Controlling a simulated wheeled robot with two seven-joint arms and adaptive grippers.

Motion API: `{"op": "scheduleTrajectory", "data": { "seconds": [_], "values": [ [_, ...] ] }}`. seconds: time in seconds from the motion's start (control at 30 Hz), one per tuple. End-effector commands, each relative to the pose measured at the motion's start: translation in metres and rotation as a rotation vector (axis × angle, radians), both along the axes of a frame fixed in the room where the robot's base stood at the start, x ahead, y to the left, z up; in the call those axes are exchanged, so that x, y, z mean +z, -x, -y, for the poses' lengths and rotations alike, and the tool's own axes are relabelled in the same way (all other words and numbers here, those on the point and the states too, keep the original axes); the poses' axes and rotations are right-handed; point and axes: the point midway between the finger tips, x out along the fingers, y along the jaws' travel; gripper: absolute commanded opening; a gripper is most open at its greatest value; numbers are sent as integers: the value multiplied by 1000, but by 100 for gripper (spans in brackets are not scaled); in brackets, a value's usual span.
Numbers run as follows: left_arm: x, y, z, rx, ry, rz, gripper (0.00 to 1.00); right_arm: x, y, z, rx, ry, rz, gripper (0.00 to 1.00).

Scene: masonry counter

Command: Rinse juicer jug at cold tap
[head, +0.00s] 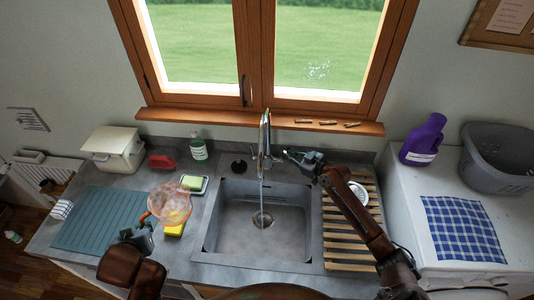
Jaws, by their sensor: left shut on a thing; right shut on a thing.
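The juicer jug (168,204) is clear with an orange rim and handle. My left gripper (146,224) is shut on its handle and holds it left of the sink, over the counter. The jug looks tilted. The chrome tap (264,135) stands behind the sink (232,236), and a stream of water runs from it down to the drain. My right gripper (287,154) is shut at the right side of the tap, on what looks like the tap lever (278,157). The lever is mostly hidden by the fingers.
A sponge (192,183) lies in a dish, and a yellow sponge (175,230) lies near the jug. A teal mat (100,222) covers the left counter. A green bottle (198,149) stands behind. A slatted wooden rack (343,246) lies right of the sink, under my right arm. The basin is empty.

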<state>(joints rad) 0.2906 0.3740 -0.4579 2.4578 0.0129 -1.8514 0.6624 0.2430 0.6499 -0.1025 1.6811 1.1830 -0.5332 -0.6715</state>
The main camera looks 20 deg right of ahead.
Motion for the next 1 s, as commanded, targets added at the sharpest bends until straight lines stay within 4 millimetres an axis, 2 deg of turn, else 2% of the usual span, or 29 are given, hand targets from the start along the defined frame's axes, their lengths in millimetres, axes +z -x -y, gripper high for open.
{"op": "scheduleTrajectory", "data": {
  "seconds": [0.07, 0.1, 0.33, 0.7, 0.83, 1.0],
  "values": [
    [1, 0, 0, -1, 1, 1, 0, 0, 0, 0, -1, 0, 0, 0],
    [1, 0, 1, -1, 1, 1, 0, 0, 0, 1, -1, 0, 0, 11],
    [1, -1, 1, -2, 1, 1, 0, 0, 1, 1, -1, -1, 0, 26],
    [0, -1, 2, -4, 1, 1, 0, 1, 7, 5, -3, 1, 0, 26],
    [0, -1, 2, -4, 1, 1, 0, 5, 23, 14, -3, 2, -2, 26],
    [1, -1, 1, -3, 1, 1, 0, 13, 55, 30, -2, 4, -2, 26]
  ]
}}
